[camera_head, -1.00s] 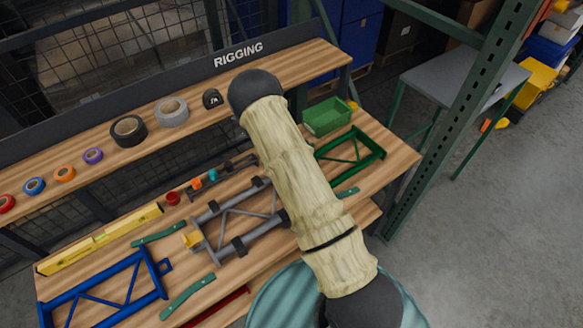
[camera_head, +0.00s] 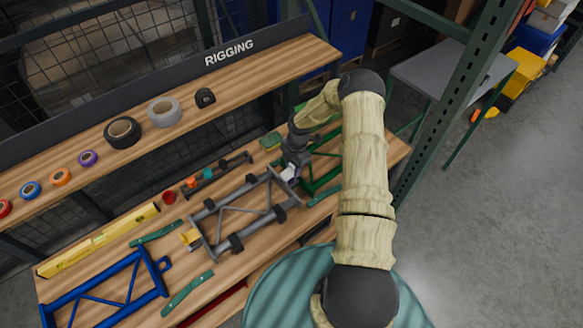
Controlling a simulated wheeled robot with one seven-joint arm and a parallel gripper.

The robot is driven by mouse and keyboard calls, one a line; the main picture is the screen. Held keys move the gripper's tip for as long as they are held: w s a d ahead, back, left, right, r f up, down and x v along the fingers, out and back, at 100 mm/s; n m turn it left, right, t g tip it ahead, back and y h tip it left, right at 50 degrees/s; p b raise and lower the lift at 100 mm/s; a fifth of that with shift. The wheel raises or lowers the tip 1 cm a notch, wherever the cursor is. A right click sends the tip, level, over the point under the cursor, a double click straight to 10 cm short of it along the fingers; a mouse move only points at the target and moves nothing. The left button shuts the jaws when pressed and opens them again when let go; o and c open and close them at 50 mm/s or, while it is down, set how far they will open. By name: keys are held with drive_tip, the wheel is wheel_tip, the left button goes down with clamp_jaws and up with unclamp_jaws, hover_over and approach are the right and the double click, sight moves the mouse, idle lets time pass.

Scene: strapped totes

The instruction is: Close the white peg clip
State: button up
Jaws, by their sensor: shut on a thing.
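My gripper (camera_head: 290,172) is at the right end of a grey tube frame (camera_head: 245,217) that lies on the wooden bench. A small white piece, the white peg clip (camera_head: 288,176), shows between the fingers at the frame's right end. My gripper is shut on it. The fingers and my wrist hide most of the clip, so its shape and how far it is closed cannot be seen. A yellow clip (camera_head: 190,237) sits at the frame's left end.
A green frame (camera_head: 321,172) lies right behind my gripper. Tape rolls (camera_head: 123,132) stand on the upper shelf. A dark rail with coloured knobs (camera_head: 209,174) lies behind the grey frame.

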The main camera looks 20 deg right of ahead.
drive_tip(key=shift+d+f+y+b, duration=0.15)
drive_tip(key=shift+f+y+b, duration=0.2)
drive_tip(key=shift+y, duration=0.15)
drive_tip(key=o, duration=0.8)
drive_tip(key=shift+o, duration=0.2)
drive_tip(key=shift+r, duration=0.1)
drive_tip(key=b+v, duration=0.5)
drive_tip(key=v, duration=1.2)
drive_tip(key=shift+w, duration=0.35)
drive_tip(key=shift+d+r, duration=0.1)
